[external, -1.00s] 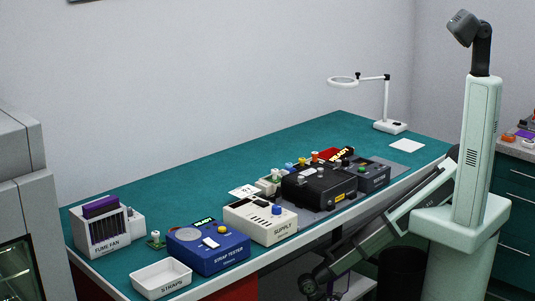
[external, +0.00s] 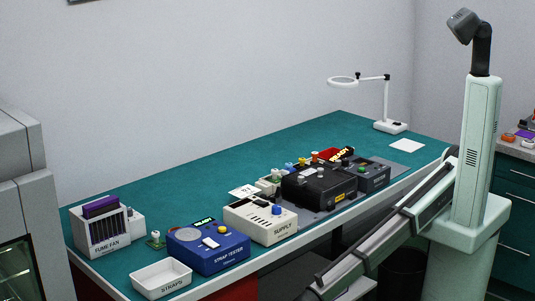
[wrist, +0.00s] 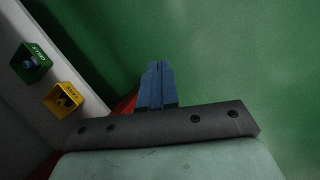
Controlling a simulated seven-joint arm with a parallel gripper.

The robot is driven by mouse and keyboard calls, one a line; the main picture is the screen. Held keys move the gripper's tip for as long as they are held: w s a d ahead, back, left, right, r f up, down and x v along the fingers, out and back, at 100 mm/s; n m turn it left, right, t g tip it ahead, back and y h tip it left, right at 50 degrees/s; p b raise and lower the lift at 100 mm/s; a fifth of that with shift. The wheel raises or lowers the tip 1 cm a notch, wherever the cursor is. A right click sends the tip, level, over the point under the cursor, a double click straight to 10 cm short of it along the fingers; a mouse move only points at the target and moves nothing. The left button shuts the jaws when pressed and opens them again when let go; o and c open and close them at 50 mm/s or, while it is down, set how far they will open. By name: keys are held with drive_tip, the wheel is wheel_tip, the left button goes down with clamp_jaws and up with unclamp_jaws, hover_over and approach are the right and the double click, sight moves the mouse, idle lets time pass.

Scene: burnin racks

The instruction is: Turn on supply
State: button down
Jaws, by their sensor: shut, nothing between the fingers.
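The supply (external: 259,220) is a cream-white box labelled SUPPLY on the green bench, with a blue knob (external: 277,210) and dark slots on its top. It stands between the blue strap tester (external: 207,249) and a black unit (external: 318,187). My gripper (wrist: 158,64) shows in the wrist view with its blue fingers shut together and nothing between them. The supply is not in the wrist view. In the external view my arm hangs low in front of the bench, and the gripper itself is out of that frame.
The bench (external: 150,203) also bears a fume fan (external: 101,232), a white straps tray (external: 160,278) and a ring-lamp stand (external: 391,127). The wrist view shows a green bin (wrist: 31,62) and a yellow bin (wrist: 63,100) on a pale surface. The bench's back strip is clear.

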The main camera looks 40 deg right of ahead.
drive_tip(key=s+a+r+n, duration=0.2)
drive_tip(key=s+a+r, duration=0.4)
drive_tip(key=a+r, duration=0.3)
drive_tip(key=w+r+y, duration=0.2)
drive_tip(key=w+r, duration=0.4)
drive_tip(key=r, duration=0.7)
drive_tip(key=w+d+r+n+y, duration=0.1)
drive_tip(key=w+d+r, duration=0.4)
drive_tip(key=w+r, duration=0.45)
drive_tip(key=w+d+r+n+y, duration=0.1)
drive_tip(key=w+d+r+y, duration=0.1)
drive_tip(key=w+d+r, duration=0.5)
drive_tip(key=w+d+r+n+y, duration=0.1)
drive_tip(key=w+d+r, duration=0.2)
drive_tip(key=w+r, duration=0.85)
drive_tip(key=w+d+r+y, duration=0.1)
drive_tip(key=w+d+r, duration=0.2)
drive_tip(key=d+r, duration=0.4)
drive_tip(key=shift+w+d+r+t, duration=0.25)
drive_tip(key=shift+d+t, duration=0.05)
drive_tip(key=shift+d, duration=0.45)
hover_over(264, 207)
drive_tip(key=d, duration=0.1)
wheel_tip(264, 207, down, 12)
drive_tip(key=shift+w+r, duration=0.1)
drive_tip(key=shift+w, duration=0.05)
drive_tip(key=shift+f, duration=0.9)
